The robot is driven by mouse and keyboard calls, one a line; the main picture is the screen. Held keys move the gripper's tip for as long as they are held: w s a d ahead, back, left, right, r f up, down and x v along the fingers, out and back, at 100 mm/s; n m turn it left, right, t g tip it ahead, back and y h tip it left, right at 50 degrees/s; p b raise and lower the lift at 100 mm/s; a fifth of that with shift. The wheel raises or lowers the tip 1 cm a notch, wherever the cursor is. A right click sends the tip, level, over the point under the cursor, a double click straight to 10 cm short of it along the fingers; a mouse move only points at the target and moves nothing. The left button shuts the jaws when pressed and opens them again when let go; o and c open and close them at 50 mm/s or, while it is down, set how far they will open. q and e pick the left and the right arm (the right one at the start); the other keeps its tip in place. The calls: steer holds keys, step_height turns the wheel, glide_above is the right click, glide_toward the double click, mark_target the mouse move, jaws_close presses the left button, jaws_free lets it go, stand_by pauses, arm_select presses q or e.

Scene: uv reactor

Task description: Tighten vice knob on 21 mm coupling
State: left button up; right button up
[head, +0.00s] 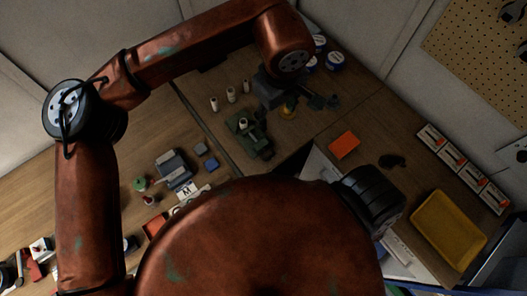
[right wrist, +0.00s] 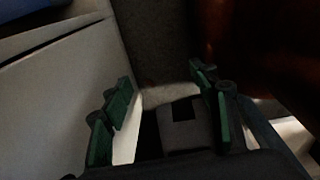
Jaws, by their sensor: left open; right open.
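A dark green vice (head: 255,140) stands on the wooden bench near the middle of the head view. A small pale cylindrical piece (head: 243,123) shows at its upper left end; its size and how firmly it is held cannot be told. The vice knob cannot be made out clearly. My left gripper (head: 316,102) is open above the bench, to the upper right of the vice and apart from it. My right gripper (right wrist: 163,112) is open in the right wrist view, with green finger pads and no object clearly between them; it is not visible in the head view.
Three pale cylinders (head: 231,95) stand behind the vice. A yellow round piece (head: 288,113) lies near the left gripper. An orange block (head: 344,145), a yellow tray (head: 447,231) and several white boxes (head: 455,163) are to the right. A grey device (head: 174,168) is at left.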

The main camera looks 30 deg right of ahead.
arm_select(q)
step_height(320, 180, down, 14)
steer(key=w+b, duration=0.2)
steer(key=b, duration=0.9)
steer(key=g+b, duration=0.1)
steer(key=b, duration=0.8)
glide_above(268, 152)
steer(key=f, duration=1.1)
steer(key=shift+a, duration=0.3)
steer(key=f, duration=0.4)
steer(key=f+b, duration=0.1)
steer(key=f, duration=0.1)
steer(key=shift+d+f, duration=0.15)
steer(key=shift+d, duration=0.1)
steer(key=shift+f, duration=0.6)
arm_select(e)
steer(key=s+f, duration=0.2)
steer(key=f, duration=0.9)
steer(key=s+f+g, duration=0.1)
steer(key=s+f, duration=0.2)
steer(key=f, duration=0.8)
steer(key=shift+s+f, duration=0.25)
steer(key=shift+f, duration=0.15)
arm_select(q)
steer(key=shift+c, duration=0.4)
steer(key=c, duration=1.1)
arm_select(e)
steer(key=shift+a+r, duration=0.1)
steer(key=shift+a, duration=0.05)
